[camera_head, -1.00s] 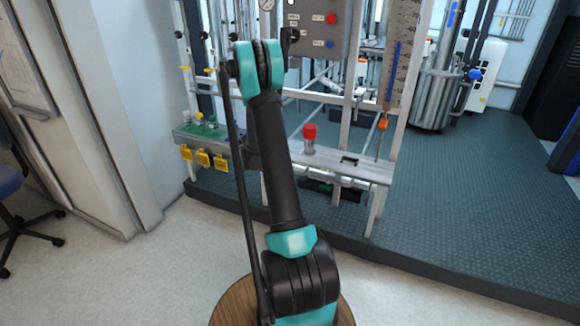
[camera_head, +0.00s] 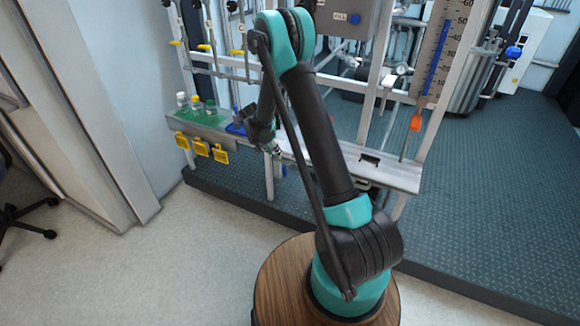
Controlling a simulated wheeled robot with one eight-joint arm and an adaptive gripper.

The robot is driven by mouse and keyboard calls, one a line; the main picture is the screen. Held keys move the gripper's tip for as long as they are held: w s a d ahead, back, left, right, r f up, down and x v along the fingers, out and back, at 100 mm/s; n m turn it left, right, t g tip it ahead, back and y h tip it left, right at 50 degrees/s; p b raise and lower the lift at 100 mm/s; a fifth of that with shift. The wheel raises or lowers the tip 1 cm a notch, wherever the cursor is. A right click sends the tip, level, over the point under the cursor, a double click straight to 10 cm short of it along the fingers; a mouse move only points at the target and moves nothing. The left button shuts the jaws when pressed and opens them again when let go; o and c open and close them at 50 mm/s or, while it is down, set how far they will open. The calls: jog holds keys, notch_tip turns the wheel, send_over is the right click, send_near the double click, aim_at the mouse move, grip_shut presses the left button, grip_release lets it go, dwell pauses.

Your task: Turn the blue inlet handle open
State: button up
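I cannot tell for sure which blue part is the inlet handle. A blue piece (camera_head: 236,126) stands on the left end of the shelf, close to the left of my gripper. A blue knob (camera_head: 513,52) sits on the metal vessel at the far right. My gripper (camera_head: 274,150) hangs in front of the left part of the rack, over the shelf edge. It is small and dark, and whether its fingers are open cannot be seen. No contact with a blue part can be made out. My upper arm hides the middle of the rack.
Yellow tags (camera_head: 201,147) hang below. The raised dark platform (camera_head: 480,200) and the pale floor (camera_head: 150,270) are clear.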

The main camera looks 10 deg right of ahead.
aim_at(283, 167)
jog(key=x, duration=1.6)
jog(key=shift+w+f, duration=0.1)
jog(key=shift+f, duration=0.05)
grip_shut()
